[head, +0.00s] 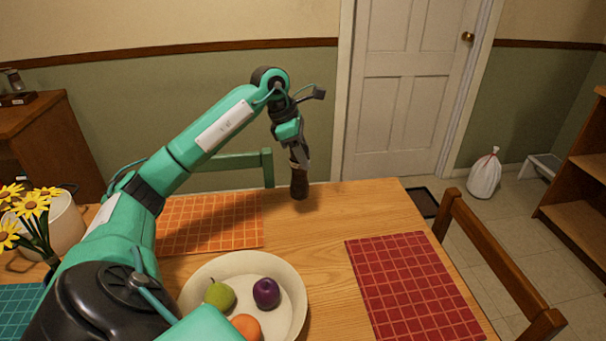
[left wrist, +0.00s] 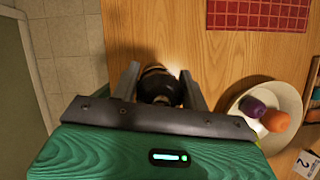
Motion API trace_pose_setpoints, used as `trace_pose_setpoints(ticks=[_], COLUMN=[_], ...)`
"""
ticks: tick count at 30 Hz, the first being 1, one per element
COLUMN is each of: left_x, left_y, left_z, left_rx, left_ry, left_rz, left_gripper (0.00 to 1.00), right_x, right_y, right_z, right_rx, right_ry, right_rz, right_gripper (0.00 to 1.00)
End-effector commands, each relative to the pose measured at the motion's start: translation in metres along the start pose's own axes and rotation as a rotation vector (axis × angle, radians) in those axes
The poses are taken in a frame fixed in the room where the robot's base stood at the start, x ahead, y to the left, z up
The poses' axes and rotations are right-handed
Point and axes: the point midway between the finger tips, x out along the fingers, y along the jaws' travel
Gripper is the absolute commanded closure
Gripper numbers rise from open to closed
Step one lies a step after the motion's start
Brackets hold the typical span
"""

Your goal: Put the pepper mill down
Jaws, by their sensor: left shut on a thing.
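The pepper mill (head: 299,184) is dark brown and upright at the far edge of the wooden table (head: 330,236) in the head view. My left gripper (head: 299,160) points down and is shut on its upper part. In the left wrist view the mill (left wrist: 157,84) sits between the two fingers of the left gripper (left wrist: 158,88), seen from above. I cannot tell whether its base touches the table. My right gripper is not in view.
A cream bowl (head: 296,320) with a pear, a plum and an orange fruit stands at the front. An orange placemat (head: 215,222) lies left, a red placemat (head: 410,285) right. Yellow flowers (head: 32,207) stand at far left. Bare wood lies around the mill.

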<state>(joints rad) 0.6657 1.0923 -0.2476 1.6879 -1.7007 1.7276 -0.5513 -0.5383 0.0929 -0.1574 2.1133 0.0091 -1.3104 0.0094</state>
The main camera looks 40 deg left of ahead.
Motion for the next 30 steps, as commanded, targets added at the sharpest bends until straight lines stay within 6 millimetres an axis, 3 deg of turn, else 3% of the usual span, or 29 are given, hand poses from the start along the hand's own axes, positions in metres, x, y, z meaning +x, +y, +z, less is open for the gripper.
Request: trace_pose_setpoints(ticks=[16, 27, 28, 30], left_x=[0.052, 0.056, 0.056, 0.056], left_y=[0.000, 0.000, 0.000, 0.000], left_z=[-0.021, -0.023, -0.024, -0.023], left_rx=[-0.001, 0.000, 0.000, 0.000], left_ry=[0.000, 0.000, 0.000, 0.000], left_rz=[-0.001, 0.001, 0.000, 0.000], left_gripper=[1.00, 1.00, 0.53, 0.39], right_x=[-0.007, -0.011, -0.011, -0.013], right_y=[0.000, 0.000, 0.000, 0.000], right_z=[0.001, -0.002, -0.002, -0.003], right_rx=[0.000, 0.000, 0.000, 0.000], right_ry=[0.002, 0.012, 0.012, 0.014], right_rz=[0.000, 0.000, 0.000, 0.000], right_gripper=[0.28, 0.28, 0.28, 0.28])
